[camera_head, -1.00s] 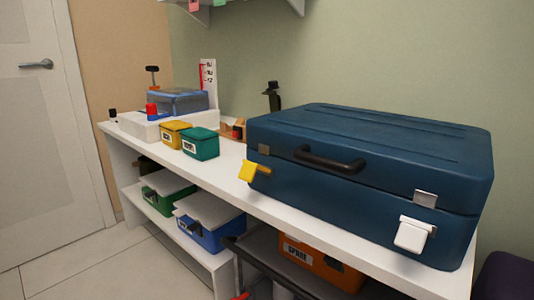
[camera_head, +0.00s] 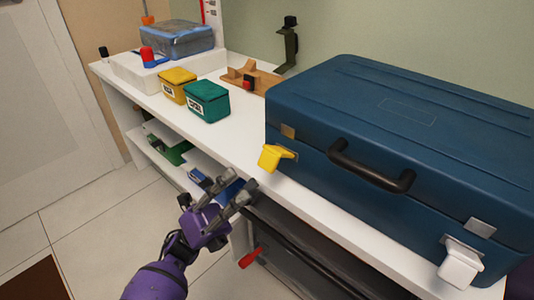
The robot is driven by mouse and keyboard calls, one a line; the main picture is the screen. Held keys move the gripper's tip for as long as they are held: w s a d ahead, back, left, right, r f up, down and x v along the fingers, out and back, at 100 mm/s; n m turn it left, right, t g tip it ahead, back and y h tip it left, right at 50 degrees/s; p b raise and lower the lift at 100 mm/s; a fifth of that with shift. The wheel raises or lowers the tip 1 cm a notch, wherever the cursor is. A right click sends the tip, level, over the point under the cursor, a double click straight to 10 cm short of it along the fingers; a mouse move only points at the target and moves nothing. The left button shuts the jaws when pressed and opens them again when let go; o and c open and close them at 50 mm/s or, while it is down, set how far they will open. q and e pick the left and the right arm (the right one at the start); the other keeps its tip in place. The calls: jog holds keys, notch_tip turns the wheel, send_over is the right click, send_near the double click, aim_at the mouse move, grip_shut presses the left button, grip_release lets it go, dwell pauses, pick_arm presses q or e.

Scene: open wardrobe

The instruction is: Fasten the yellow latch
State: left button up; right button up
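A large dark blue case (camera_head: 400,120) lies closed on the white bench, with a black handle (camera_head: 370,168) on its front. My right gripper does not show.
Left of the case on the white bench (camera_head: 225,140) stand a green box (camera_head: 206,102), a yellow box (camera_head: 177,85) and a clear blue-lidded box (camera_head: 176,41). A wooden piece (camera_head: 250,78) lies behind them. A lower shelf holds more boxes. The floor in front is clear.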

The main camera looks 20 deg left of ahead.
aim_at(262, 168)
pick_arm(q)
jog(key=x, duration=0.7)
jog(key=shift+d+r+p, duration=0.15)
jog(key=shift+p, duration=0.15)
grip_shut()
